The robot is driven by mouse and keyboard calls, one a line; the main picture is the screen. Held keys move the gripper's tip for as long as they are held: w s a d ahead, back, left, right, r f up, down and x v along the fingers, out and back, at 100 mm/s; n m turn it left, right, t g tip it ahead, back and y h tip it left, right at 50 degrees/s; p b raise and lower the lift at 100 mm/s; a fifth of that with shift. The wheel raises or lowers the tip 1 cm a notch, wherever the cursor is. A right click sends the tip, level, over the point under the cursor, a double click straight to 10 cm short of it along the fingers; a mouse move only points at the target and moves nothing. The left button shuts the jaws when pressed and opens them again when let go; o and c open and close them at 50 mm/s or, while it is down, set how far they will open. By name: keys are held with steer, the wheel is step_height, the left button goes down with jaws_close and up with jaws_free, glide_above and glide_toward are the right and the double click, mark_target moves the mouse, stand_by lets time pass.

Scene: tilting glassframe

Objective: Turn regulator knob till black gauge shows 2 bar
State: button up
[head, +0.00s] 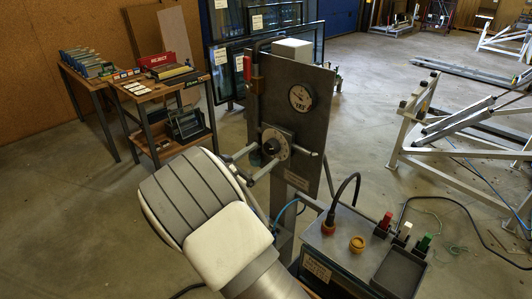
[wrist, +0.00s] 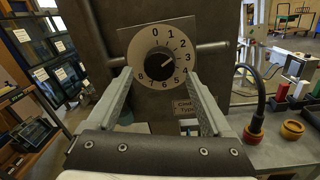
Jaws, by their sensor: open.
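My gripper (head: 268,153) is open in front of the knob. Its fingers (wrist: 160,82) stand left and right of the dial's lower part; contact cannot be told.
Rods stick out beside the dial. A grey bench box (head: 345,235) with an orange-collared black hose and red, white and green pieces stands below right. A wooden table (head: 135,95) is at left. A white metal frame (head: 420,140) is at right.

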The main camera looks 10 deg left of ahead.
steer(key=v, duration=1.4)
steer(key=shift+s, duration=0.3)
steer(key=shift+a, duration=0.1)
steer(key=d+r+m+g, duration=0.3)
steer(key=d+m+g, duration=0.1)
steer(key=d, duration=0.4)
steer(key=s+d+r+m+g, duration=0.15)
steer(key=d+m+g, duration=0.25)
steer(key=d, duration=0.5)
steer(key=d+r+m+g, duration=0.3)
steer(key=d+m+g, duration=0.1)
steer(key=d, duration=0.4)
steer(key=s+d+r+m+y, duration=0.2)
steer(key=s+d+m, duration=0.1)
steer(key=s+m, duration=0.2)
steer(key=s+d+r+m+y+p, duration=0.1)
steer(key=s+d+r+m+y, duration=0.1)
steer(key=s, duration=0.5)
steer(key=s+d+r+m+t+y+p, duration=0.1)
steer(key=s+d+r+m+y, duration=0.2)
steer(key=m, duration=0.5)
steer(key=s+d+y, duration=0.1)
steer(key=s+d, duration=0.1)
steer(key=d, duration=0.1)
steer(key=shift+s+d+m, duration=0.25)
steer(key=shift+s+m, duration=0.05)
steer(key=shift+s, duration=0.1)
